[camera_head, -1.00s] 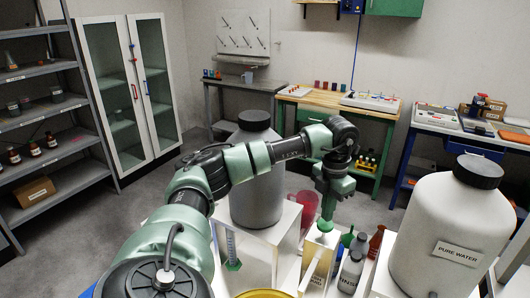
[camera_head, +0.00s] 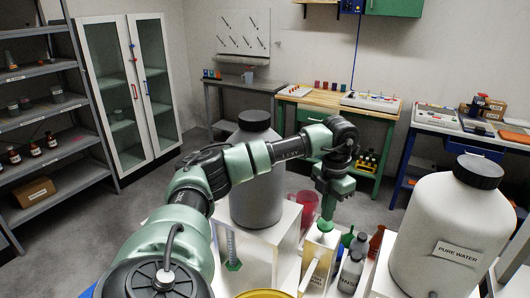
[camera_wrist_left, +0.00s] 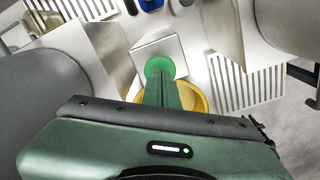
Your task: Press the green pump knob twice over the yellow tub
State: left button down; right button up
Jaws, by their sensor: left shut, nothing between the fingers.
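The green pump knob (camera_head: 325,226) tops a pale, box-shaped pump bottle (camera_head: 322,248) near the front centre in the head view. The knob also shows as a round green disc in the left wrist view (camera_wrist_left: 158,66). My left gripper (camera_head: 326,216) points down, shut and empty, with its tips at the knob's top; I cannot tell whether they touch. Its green fingers (camera_wrist_left: 161,76) overlap the knob's lower edge in the wrist view. The yellow tub's rim (camera_head: 265,292) shows at the bottom edge, and the tub (camera_wrist_left: 199,97) is partly hidden behind the fingers. My right gripper is not in view.
A large grey jug (camera_head: 256,190) stands behind my left arm. A white PURE WATER jug (camera_head: 447,230) stands at the right. Small grey bottles (camera_head: 352,268), a red bottle (camera_head: 376,243) and a red beaker (camera_head: 306,206) crowd the pump.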

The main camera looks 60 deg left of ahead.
pick_arm(q)
jog(key=shift+f, duration=0.15)
dwell(0.3)
jog(key=shift+f+b, duration=1.2)
jog(key=shift+f, duration=0.75)
jog(key=shift+r, duration=0.1)
jog(key=shift+r+p, duration=1.65)
jog(key=shift+r, duration=0.35)
jog(key=shift+f, duration=0.2)
